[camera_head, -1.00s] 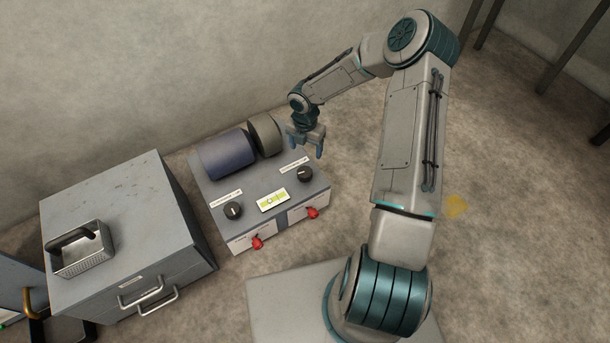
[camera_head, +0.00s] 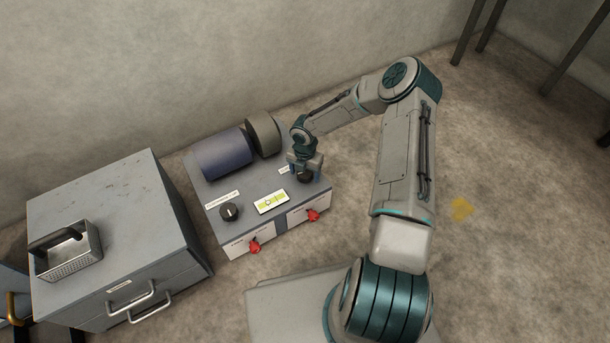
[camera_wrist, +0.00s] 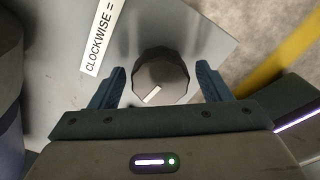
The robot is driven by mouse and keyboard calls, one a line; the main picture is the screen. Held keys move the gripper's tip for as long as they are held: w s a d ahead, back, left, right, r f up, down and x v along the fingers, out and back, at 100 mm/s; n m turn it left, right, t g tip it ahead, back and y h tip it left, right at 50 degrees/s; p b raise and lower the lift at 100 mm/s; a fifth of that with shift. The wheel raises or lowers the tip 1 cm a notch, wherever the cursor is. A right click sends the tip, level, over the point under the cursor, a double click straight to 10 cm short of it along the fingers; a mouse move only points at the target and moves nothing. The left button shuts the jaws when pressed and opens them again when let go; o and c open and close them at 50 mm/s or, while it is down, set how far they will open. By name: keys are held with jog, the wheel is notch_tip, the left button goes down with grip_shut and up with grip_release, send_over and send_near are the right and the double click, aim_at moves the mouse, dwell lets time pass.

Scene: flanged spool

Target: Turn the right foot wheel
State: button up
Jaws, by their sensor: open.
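The right foot wheel is a dark faceted knob with a pale pointer mark (camera_wrist: 158,75) on top of the grey machine (camera_head: 240,189). In the head view this right knob (camera_head: 305,177) is partly hidden by my gripper (camera_head: 304,167). In the wrist view my gripper (camera_wrist: 160,85) is open, with one blue finger on each side of the knob. Gaps show between the fingers and the knob. The left knob (camera_head: 229,211) is dark, with a white mark. A label reading "CLOCKWISE =" (camera_wrist: 98,45) lies beside the right knob.
A level vial plate (camera_head: 271,202) sits between the knobs. A blue-grey roller (camera_head: 222,155) and a grey flange (camera_head: 264,136) are behind. A drawer cabinet (camera_head: 110,220) with a grater (camera_head: 68,250) stands left.

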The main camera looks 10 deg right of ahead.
jog(key=shift+f, duration=0.15)
jog(key=c, duration=1)
jog(key=shift+m, duration=0.3)
jog(key=m, duration=0.3)
jog(key=shift+m+p, duration=0.3)
jog(key=shift+m, duration=0.1)
jog(key=m, duration=1)
jog(key=shift+a+m, duration=0.1)
jog(key=shift+m, duration=0.3)
jog(key=m, duration=0.4)
jog(key=shift+w+m, duration=0.1)
jog(key=shift+m, duration=0.3)
